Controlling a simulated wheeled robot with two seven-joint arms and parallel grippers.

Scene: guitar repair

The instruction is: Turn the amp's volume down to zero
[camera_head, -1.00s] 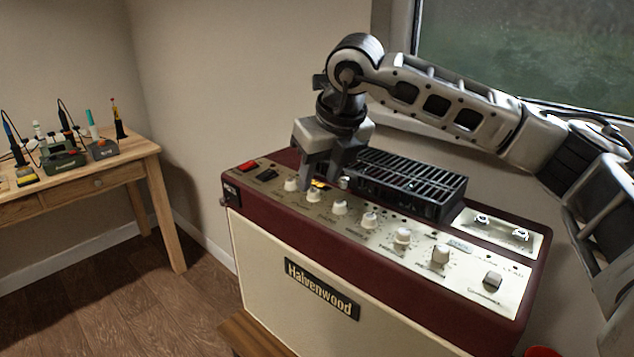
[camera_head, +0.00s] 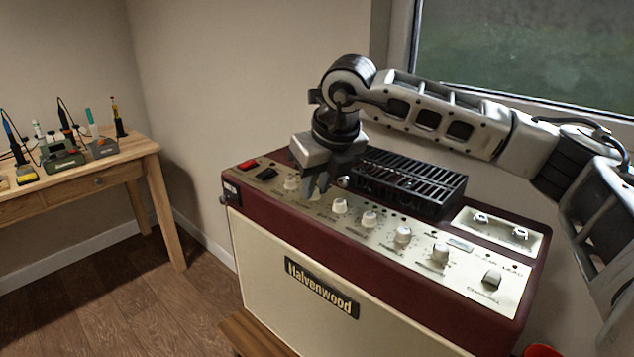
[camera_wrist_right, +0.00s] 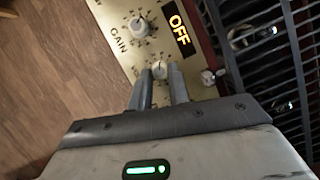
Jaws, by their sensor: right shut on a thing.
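The amp (camera_head: 290,250), maroon with a cream front, has a row of white knobs on its top panel. My right gripper (camera_head: 314,188) reaches down over the second knob from the left. In the right wrist view its two fingers are closed around a white knob (camera_wrist_right: 159,70), whose own label I cannot read. Beside it stands a free knob (camera_wrist_right: 140,27) marked GAIN. A small display (camera_wrist_right: 181,30) next to the knobs reads OFF in amber; my gripper hides it in the head view. My left gripper is out of view.
A black slotted grille (camera_head: 410,182) rises behind the knobs, close to my right gripper. A wooden workbench (camera_head: 135,149) with tools stands far left. Another part of the panel (camera_head: 497,228) carries two jacks.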

